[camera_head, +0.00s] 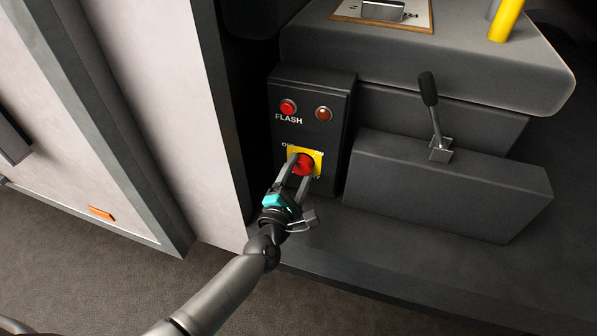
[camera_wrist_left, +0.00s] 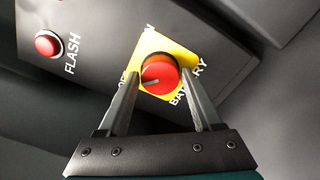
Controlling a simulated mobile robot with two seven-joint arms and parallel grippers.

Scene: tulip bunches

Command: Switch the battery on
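The red battery knob (camera_head: 304,160) sits on a yellow plate (camera_head: 318,163) low on the dark switch box (camera_head: 312,130). In the left wrist view the knob (camera_wrist_left: 160,70) is round, with a grey mark on its lower left side pointing toward partly hidden lettering. The word BATTERY is printed to its right. My left gripper (camera_head: 301,168) is open in front of the knob, with one finger on each side of it. In the left wrist view the fingertips (camera_wrist_left: 161,72) show small gaps to the knob. My right gripper is not in view.
A red FLASH button (camera_head: 288,106) and a dull red lamp (camera_head: 324,114) are above the knob. A lever (camera_head: 432,105) stands on a dark block (camera_head: 450,185) to the right. A pale panel (camera_head: 160,90) stands close on the left.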

